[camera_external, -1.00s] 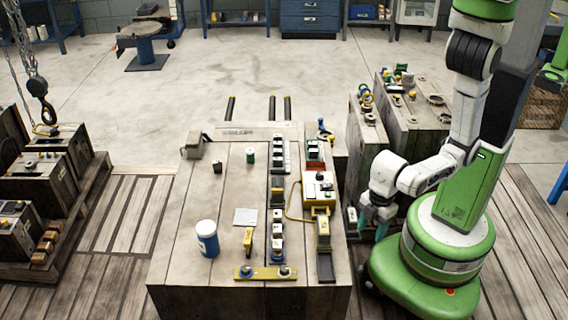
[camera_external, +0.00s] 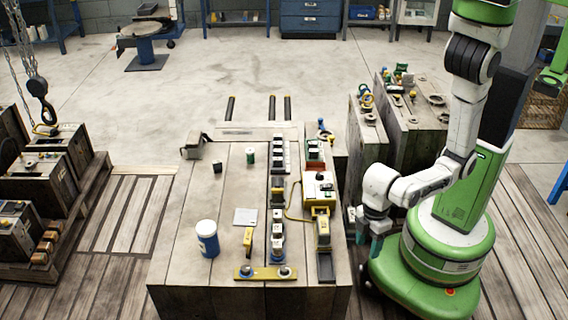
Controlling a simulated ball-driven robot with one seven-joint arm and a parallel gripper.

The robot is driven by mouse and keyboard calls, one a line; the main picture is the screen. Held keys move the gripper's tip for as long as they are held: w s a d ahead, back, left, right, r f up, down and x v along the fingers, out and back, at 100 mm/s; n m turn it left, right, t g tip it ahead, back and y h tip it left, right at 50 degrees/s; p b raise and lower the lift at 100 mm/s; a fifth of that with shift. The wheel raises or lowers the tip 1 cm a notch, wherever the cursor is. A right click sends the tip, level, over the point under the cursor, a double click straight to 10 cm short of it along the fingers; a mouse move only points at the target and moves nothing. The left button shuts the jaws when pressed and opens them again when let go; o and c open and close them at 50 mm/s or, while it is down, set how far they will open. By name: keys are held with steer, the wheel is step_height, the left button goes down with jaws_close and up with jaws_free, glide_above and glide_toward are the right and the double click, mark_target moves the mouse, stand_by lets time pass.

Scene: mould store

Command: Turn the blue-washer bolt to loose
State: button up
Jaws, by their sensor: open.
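A yellow plate (camera_external: 264,273) lies at the front edge of the wooden bench block, with two bolts on it. The left bolt (camera_external: 246,270) shows blue around its base. The right bolt (camera_external: 285,270) also looks bluish at its base, so I cannot tell for sure which is the blue-washer bolt. My gripper (camera_external: 368,237) hangs to the right of the block, past its right edge, with its teal fingers pointing down. It is open, with nothing seen between the fingers, and well apart from the plate and bolts.
A row of clamps (camera_external: 277,222) and a yellow-and-red box (camera_external: 319,188) stand between my gripper and the block's left half. A blue-and-white jar (camera_external: 207,239) stands left of the plate. Upright mould blocks (camera_external: 408,125) stand behind my arm.

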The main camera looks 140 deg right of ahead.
steer(key=w+a+f+m+y+b, duration=0.1)
steer(key=w+f+m+y+b, duration=0.15)
steer(key=w+m, duration=0.7)
steer(key=m+g+h+b, duration=0.1)
steer(key=m+h+b, duration=0.2)
steer(key=m+b, duration=0.85)
glide_toward(246, 268)
step_height(246, 268, down, 9)
steer(key=m, duration=0.4)
steer(key=shift+w+d+m+p, duration=0.1)
steer(key=shift+m+p, duration=0.2)
steer(key=shift+r, duration=0.1)
jaws_close()
